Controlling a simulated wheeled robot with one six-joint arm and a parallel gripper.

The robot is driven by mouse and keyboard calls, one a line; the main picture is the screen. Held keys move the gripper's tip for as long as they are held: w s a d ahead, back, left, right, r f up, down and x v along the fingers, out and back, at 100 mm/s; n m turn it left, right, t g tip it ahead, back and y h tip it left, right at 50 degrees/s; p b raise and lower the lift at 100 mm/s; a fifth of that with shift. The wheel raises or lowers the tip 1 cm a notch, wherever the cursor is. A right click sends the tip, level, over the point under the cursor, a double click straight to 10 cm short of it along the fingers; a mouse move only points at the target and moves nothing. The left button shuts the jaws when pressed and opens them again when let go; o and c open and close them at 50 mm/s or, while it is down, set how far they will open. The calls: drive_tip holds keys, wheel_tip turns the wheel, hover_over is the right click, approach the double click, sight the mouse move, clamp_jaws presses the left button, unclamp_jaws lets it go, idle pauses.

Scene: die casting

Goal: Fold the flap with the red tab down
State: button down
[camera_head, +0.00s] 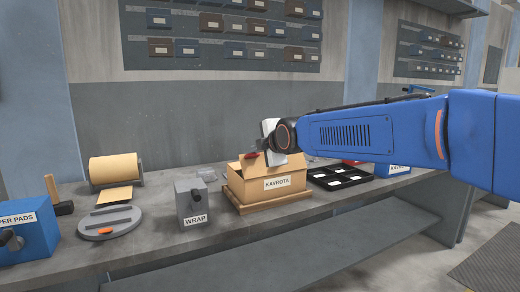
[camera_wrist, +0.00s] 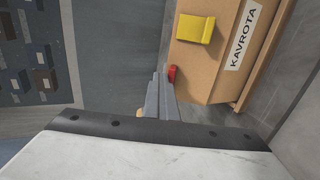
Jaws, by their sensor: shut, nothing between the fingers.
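An open cardboard carton labelled KAVROTA (camera_head: 277,184) stands on a wooden base on the bench. The red tab (camera_head: 249,155) shows at the carton's upper left, close under my gripper. In the wrist view the red tab (camera_wrist: 172,74) is at the carton's edge, right beside my gripper's fingertips (camera_wrist: 159,75). I cannot tell whether they touch it. The fingers are shut together and empty. A yellow tab (camera_wrist: 195,28) shows on the carton's top in the wrist view. In the head view my wrist hides the carton's back and much of its top.
A grey WRAP box (camera_head: 191,202) stands close left of the carton. A black compartment tray (camera_head: 338,177) lies close right. A paper roll (camera_head: 115,168), a grey disc (camera_head: 110,222), a hammer (camera_head: 58,207) and a blue box (camera_head: 25,235) are farther left.

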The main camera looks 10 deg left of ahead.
drive_tip(key=shift+w+a+g+h, duration=0.1)
drive_tip(key=shift+a+g+h, duration=0.2)
drive_tip(key=shift+a+g, duration=0.25)
drive_tip(key=shift+w+a+f+g+h, duration=0.15)
drive_tip(key=shift+w+a+g+h, duration=0.35)
drive_tip(key=shift+w+g, duration=0.3)
drive_tip(key=w+g+h, duration=0.1)
drive_tip(key=w+a+f+g+h, duration=0.1)
drive_tip(key=g, duration=0.1)
drive_tip(key=w+a+f+g, duration=0.1)
drive_tip(key=shift+w+a+h, duration=0.1)
drive_tip(key=shift+w+h, duration=0.15)
drive_tip(key=shift+h, duration=0.15)
drive_tip(key=shift+w+a+f, duration=0.45)
drive_tip(key=shift+w+f, duration=0.15)
drive_tip(key=shift+f, duration=0.1)
drive_tip(key=shift+r, duration=0.15)
idle(0.6)
